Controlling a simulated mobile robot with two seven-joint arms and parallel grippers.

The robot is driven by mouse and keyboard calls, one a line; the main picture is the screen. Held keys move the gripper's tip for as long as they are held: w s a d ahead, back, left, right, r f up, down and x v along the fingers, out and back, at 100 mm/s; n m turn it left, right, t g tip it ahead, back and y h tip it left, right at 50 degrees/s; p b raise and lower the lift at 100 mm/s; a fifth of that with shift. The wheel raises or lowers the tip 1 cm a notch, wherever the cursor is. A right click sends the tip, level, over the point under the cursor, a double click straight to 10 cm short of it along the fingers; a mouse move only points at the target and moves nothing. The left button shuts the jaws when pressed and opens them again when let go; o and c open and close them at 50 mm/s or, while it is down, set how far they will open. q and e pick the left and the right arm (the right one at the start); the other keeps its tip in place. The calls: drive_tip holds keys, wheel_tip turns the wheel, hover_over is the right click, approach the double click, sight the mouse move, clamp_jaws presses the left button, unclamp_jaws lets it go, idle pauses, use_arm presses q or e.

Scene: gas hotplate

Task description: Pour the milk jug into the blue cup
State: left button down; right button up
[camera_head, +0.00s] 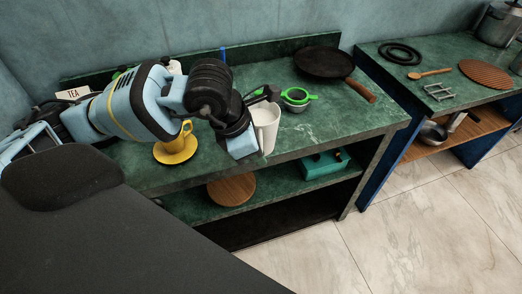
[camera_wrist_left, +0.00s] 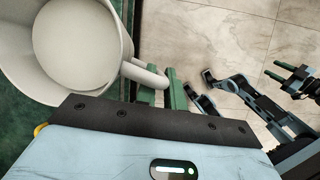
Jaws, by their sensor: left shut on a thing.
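The white milk jug (camera_head: 266,126) is near the front of the green counter, right of my left wrist. In the left wrist view the jug (camera_wrist_left: 118,55) shows from above, with a pale round surface inside. My left gripper (camera_wrist_left: 158,88) is shut on its handle (camera_wrist_left: 146,74). The jug looks roughly upright; I cannot tell whether it touches the counter. No blue cup is clearly visible. A narrow blue piece (camera_head: 223,55) shows behind my left arm, and I cannot tell what it is. Parts of my right arm (camera_wrist_left: 262,102) show in the left wrist view; its jaw state is unclear.
A yellow cup (camera_head: 185,142) on a yellow saucer (camera_head: 168,157) stands beneath my left arm. A metal bowl with a green-handled strainer (camera_head: 297,97) is right of the jug. A dark pan (camera_head: 323,62) lies farther right. Clear counter lies in front of the pan.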

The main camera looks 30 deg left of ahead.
use_arm(q)
drive_tip(key=shift+w+d+r+n+t+y, duration=0.1)
drive_tip(key=shift+n+t+y, duration=0.05)
drive_tip(key=shift+n, duration=0.4)
drive_tip(key=shift+w+n+t+y, duration=0.1)
drive_tip(key=shift+n+t+y, duration=0.05)
drive_tip(key=shift+n, duration=0.4)
drive_tip(key=shift+r+n+b, duration=0.15)
drive_tip(key=shift+n+b, duration=0.2)
drive_tip(key=shift+n, duration=0.25)
drive_tip(key=shift+y, duration=0.3)
drive_tip(key=shift+w+a+r+h, duration=0.3)
drive_tip(key=shift+w+a+h, duration=0.05)
drive_tip(key=shift+h, duration=0.15)
drive_tip(key=shift+w+a+r+n+g+h, duration=0.2)
drive_tip(key=shift+a+g+h, duration=0.05)
drive_tip(key=shift+g+h, duration=0.25)
drive_tip(key=shift+w+a+r+n+g+h, duration=0.25)
drive_tip(key=shift+g+h, duration=0.15)
drive_tip(key=shift+g, duration=0.2)
drive_tip(key=shift+w+a+r+g+h+p, duration=0.25)
drive_tip(key=shift+r+h+p, duration=0.1)
drive_tip(key=shift+r+h, duration=0.1)
drive_tip(key=shift+w+a+r+g+h+p, duration=0.15)
drive_tip(key=shift+a+r+g+h+p, duration=0.1)
drive_tip(key=shift+r+h+p, duration=0.15)
